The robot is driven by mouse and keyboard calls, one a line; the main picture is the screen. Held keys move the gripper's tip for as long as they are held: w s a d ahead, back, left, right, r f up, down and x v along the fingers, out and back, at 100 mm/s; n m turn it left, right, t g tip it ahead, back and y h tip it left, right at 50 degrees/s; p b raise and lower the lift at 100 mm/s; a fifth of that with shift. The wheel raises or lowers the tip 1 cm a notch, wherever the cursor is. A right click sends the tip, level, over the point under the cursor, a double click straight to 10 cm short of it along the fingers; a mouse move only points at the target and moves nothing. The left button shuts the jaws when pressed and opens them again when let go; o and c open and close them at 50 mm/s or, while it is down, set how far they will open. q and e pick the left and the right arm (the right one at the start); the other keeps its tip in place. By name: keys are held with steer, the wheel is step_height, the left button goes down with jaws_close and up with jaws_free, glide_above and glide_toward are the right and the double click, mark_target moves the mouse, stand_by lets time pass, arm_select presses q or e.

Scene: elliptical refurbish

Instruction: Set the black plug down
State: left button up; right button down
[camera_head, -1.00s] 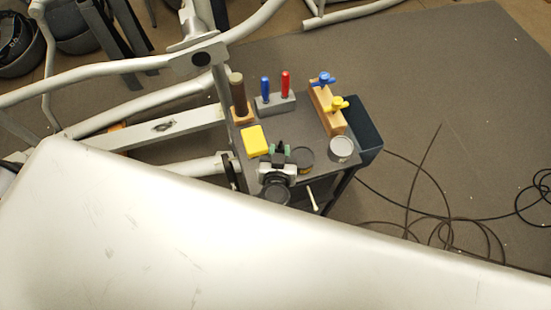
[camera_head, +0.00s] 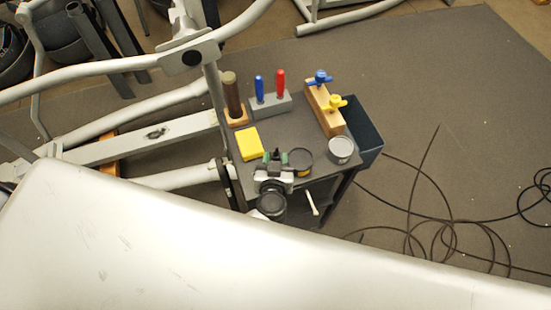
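My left gripper (camera_head: 275,161) is over the front edge of the small dark table (camera_head: 289,133). Its fingertips have green pads and point towards the back of the table. A small black piece, which looks like the black plug (camera_head: 277,153), shows between the fingertips, and the gripper looks shut on it. The view is too small to tell whether the plug touches the tabletop. A dark round tin (camera_head: 300,163) with some yellow on it stands just right of the fingers. My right gripper is not in view.
On the table are a yellow block (camera_head: 249,143), a dark rod on a wooden base (camera_head: 236,115), a grey holder (camera_head: 271,104) with blue and red handles, a wooden block with valves (camera_head: 324,108) and a grey can (camera_head: 341,150). A blue bin (camera_head: 364,135) adjoins the right side.

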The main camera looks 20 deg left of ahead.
arm_select(q)
steer(key=shift+r, duration=0.1)
steer(key=shift+s+r, duration=0.15)
steer(key=shift+s, duration=0.1)
steer(key=v, duration=1.2)
steer(key=s+a+f+m+g+h, duration=0.2)
steer(key=s+f+m+g+h, duration=0.15)
steer(key=f, duration=0.95)
steer(key=s+a+f+m+g+h, duration=0.2)
steer(key=s+f, duration=0.2)
steer(key=f, duration=0.8)
steer(key=s+a+f+g+y, duration=0.1)
steer(key=s+a+f+g, duration=0.3)
steer(key=s, duration=0.4)
steer(key=s+a+f+g+y+b, duration=0.1)
steer(key=s+a+f+g, duration=0.2)
steer(key=s+a+f, duration=0.4)
steer(key=shift+s+a+f+n+g, duration=0.2)
steer(key=shift+s+f+n+g, duration=0.15)
steer(key=shift+s+f, duration=0.5)
